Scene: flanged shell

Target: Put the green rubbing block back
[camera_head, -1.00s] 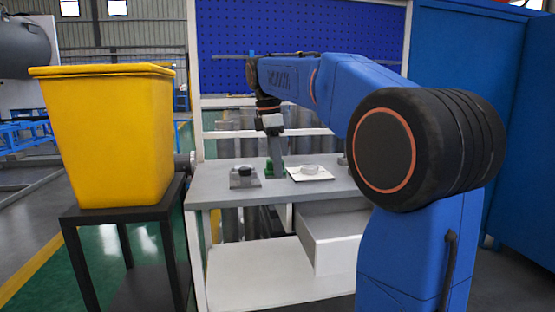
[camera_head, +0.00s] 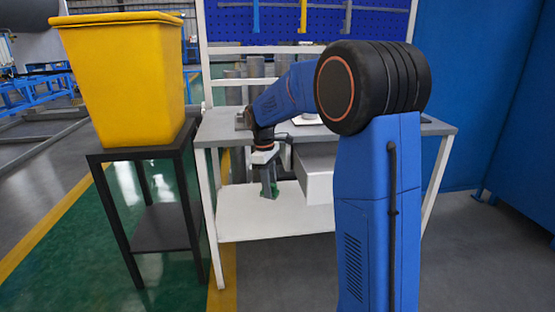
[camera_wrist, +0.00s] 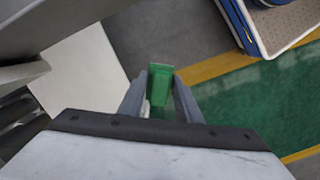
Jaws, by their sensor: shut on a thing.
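The green rubbing block (camera_wrist: 160,88) is clamped between the two fingers of my gripper (camera_wrist: 161,98) in the wrist view. In the head view my gripper (camera_head: 268,188) points down in front of the workbench, below the height of its top. Only a small green part of the block (camera_head: 273,188) shows there, at the fingertips. In the head picture the gripper overlaps the white lower shelf (camera_head: 250,222); whether it is over the shelf or in front of it I cannot tell.
The workbench top (camera_head: 218,130) is above and behind my gripper. A yellow bin (camera_head: 125,85) stands on a black stand (camera_head: 160,235) at left. The floor in front of the bench is clear.

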